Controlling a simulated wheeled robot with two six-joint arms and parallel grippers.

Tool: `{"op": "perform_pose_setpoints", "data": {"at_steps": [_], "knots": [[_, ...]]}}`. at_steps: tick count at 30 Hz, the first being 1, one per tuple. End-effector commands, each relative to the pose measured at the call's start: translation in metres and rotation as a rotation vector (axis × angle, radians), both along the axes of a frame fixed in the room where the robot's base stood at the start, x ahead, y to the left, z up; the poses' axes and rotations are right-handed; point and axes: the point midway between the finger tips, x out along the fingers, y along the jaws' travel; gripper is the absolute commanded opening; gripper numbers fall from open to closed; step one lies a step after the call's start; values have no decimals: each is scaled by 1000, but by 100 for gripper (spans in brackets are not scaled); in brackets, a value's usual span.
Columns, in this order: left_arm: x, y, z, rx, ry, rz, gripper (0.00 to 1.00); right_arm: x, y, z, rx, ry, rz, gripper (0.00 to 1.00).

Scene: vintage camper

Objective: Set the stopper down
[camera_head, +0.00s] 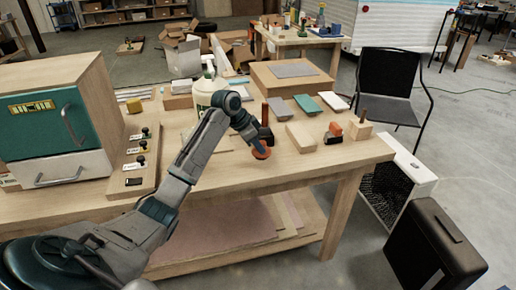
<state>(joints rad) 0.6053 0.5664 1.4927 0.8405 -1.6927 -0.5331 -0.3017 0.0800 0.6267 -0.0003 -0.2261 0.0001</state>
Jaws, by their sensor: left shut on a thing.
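The stopper looks to be the small orange-red round piece (261,154) at the fingertips of my left gripper (260,145), over the front part of the wooden workbench (215,178). My left gripper points down and is shut on this piece. The fingers hide part of it. I cannot tell whether its underside touches the bench top. My right gripper is not in view.
A pale wooden block (301,137), an orange-and-black item (333,133) and a block with a peg (358,130) stand to the right. A dark red upright handle (265,113) is just behind the gripper. A teal-fronted cabinet (45,125) fills the left.

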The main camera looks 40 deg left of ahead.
Motion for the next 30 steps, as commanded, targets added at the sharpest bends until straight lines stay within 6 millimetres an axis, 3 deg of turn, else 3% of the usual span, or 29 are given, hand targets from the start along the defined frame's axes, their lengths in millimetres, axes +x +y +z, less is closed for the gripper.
{"op": "perform_pose_setpoints", "data": {"at_steps": [5,14,23,24,27,30], "knots": [[9,2,-3,0,1,0,0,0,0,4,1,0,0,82],[8,2,-36,0,1,-1,0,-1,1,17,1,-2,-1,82],[8,2,-39,0,0,-1,0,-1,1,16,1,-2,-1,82],[8,2,-39,0,0,-1,29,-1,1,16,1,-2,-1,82],[8,2,-39,0,0,-1,49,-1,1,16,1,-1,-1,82],[8,2,-39,0,0,-1,49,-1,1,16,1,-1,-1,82]]}}
